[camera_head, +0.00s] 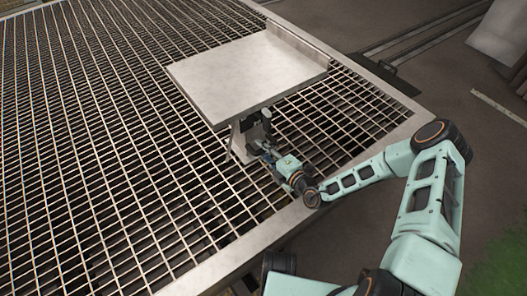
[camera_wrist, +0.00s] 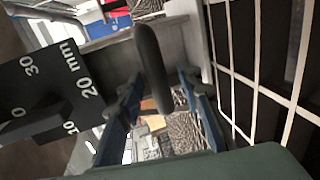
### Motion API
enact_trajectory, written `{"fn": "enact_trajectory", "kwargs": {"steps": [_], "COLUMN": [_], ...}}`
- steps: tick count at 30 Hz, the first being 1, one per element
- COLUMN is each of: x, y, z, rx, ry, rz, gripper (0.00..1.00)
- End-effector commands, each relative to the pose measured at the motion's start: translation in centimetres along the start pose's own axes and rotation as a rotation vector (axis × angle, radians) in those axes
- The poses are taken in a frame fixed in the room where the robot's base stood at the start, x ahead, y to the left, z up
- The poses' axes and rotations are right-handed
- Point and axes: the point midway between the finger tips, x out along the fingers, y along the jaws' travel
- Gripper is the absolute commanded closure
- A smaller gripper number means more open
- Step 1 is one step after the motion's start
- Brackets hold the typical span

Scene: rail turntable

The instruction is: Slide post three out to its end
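My gripper (camera_head: 257,147) is at the front edge of a pale flat-topped stand, low by its support. In the wrist view, its blue fingers (camera_wrist: 158,88) are apart, with a dark rounded bar (camera_wrist: 150,60) between them. I see space beside the bar and cannot tell whether either finger touches it. A black block (camera_wrist: 45,88) marked 10, 20, 30 and mm is left of the fingers. No post number is readable, so I cannot tell which post this is. The head view shows dark parts (camera_head: 264,117) under the top's edge, partly hidden by my gripper.
The pale top (camera_head: 240,72) overhangs my gripper. A metal grating (camera_head: 90,150) spreads around it, and its bars (camera_wrist: 265,90) stand close on the right in the wrist view. The grating's pale rim (camera_head: 235,262) runs below my arm. Rails (camera_head: 430,35) lie beyond.

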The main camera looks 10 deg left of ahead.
Motion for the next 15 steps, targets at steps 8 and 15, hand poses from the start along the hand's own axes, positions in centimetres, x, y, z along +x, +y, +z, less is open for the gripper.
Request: {"fn": "enact_trajectory", "kwargs": {"steps": [8, 15], "x": [0.2, 0.18], "y": [0.05, 0.04], "z": [0.06, 0.04], "rx": [0.0, 0.0], "ry": [-0.001, -0.001], "rz": [0.0, 0.0], "gripper": [0.67, 0.91]}}
